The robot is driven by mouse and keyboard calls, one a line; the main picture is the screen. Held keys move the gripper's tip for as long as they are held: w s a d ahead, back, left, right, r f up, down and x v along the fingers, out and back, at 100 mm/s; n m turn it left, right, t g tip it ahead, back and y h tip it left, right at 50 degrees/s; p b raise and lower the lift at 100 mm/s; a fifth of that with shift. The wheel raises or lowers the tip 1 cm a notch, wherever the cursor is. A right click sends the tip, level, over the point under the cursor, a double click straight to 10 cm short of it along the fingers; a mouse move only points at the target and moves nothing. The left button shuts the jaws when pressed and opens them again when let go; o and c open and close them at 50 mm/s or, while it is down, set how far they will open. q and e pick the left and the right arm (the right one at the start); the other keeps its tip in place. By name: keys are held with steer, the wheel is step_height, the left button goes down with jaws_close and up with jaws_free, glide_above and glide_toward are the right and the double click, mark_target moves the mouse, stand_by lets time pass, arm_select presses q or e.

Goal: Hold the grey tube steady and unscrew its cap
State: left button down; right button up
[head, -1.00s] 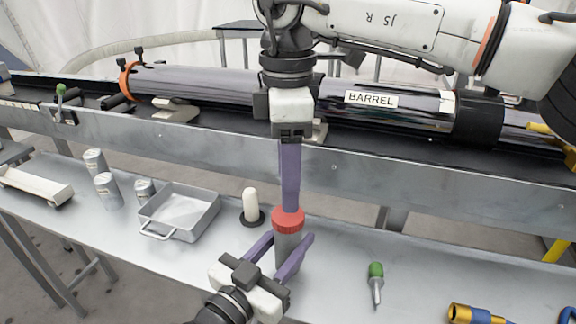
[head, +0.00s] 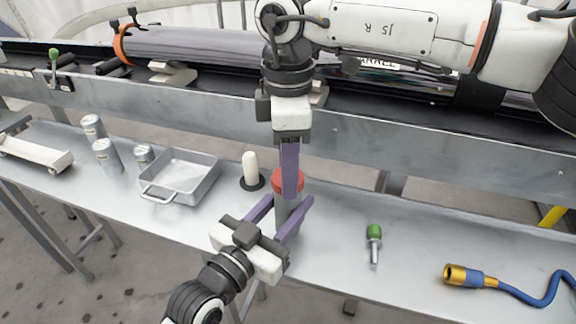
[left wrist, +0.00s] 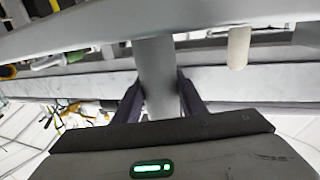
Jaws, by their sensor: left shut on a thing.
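The grey tube (head: 281,214) stands upright on the bench with its red cap (head: 278,184) on top. My left gripper (head: 279,220) is shut on the tube, one purple finger on each side; the left wrist view shows the tube (left wrist: 157,75) between its fingers (left wrist: 160,98). My right gripper (head: 290,194) points straight down at the cap, and its purple finger overlaps the cap and hides part of it. Its fingers line up in this view, so the gap between them is hidden. I cannot tell whether they touch the cap.
A grey metal tray (head: 207,181) and a white peg on a black base (head: 250,171) stand left of the tube. Several small grey canisters (head: 105,155) are farther left. A green-handled screwdriver (head: 374,233) and a blue hose with a brass end (head: 462,275) lie right. Bench between is clear.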

steer(key=shift+c, duration=0.8)
steer(key=n, duration=0.6)
steer(key=shift+n, duration=0.3)
steer(key=n, duration=0.8)
steer(key=shift+n, duration=0.3)
steer(key=n, duration=0.6)
steer(key=shift+r+n, duration=0.1)
steer(key=shift+n, duration=0.2)
steer(key=n, duration=3.2)
steer(key=shift+r, duration=0.1)
steer(key=shift+r, duration=0.1)
